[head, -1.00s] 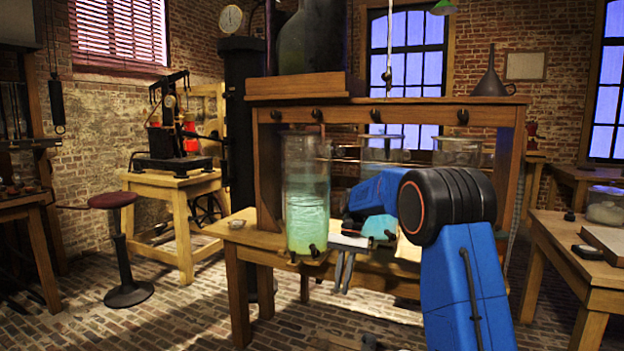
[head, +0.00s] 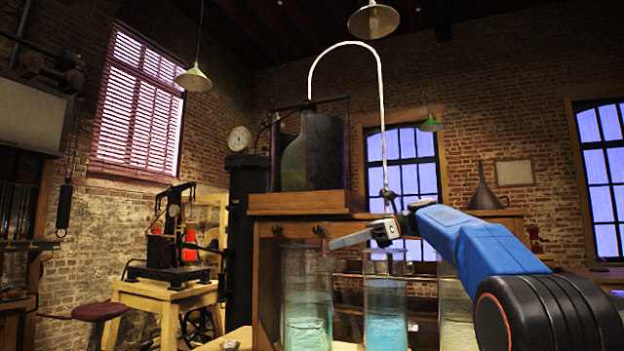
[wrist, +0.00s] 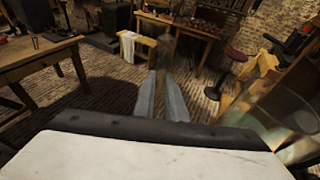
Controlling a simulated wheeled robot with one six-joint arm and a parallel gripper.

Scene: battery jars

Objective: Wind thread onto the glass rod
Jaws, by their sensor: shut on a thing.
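My gripper (head: 334,243) is raised in front of the wooden stand in the head view, its fingers pointing left, above and in front of the glass jars. In the wrist view its two grey fingers (wrist: 163,78) lie side by side with a narrow gap. They are shut on a thin thing that is too faint to make out; I cannot tell whether it is the glass rod or thread. I cannot pick out a glass rod or thread anywhere else. A pale arched tube (head: 346,43) rises from the dark bottle (head: 312,150) and comes down behind my gripper.
A pale green jar (head: 306,305), a blue jar (head: 385,310) and a third jar (head: 457,310) stand below my arm by the wooden stand (head: 300,203). A funnel (head: 484,190) stands on it. A red stool (head: 101,312) and an apparatus (head: 172,240) are at left.

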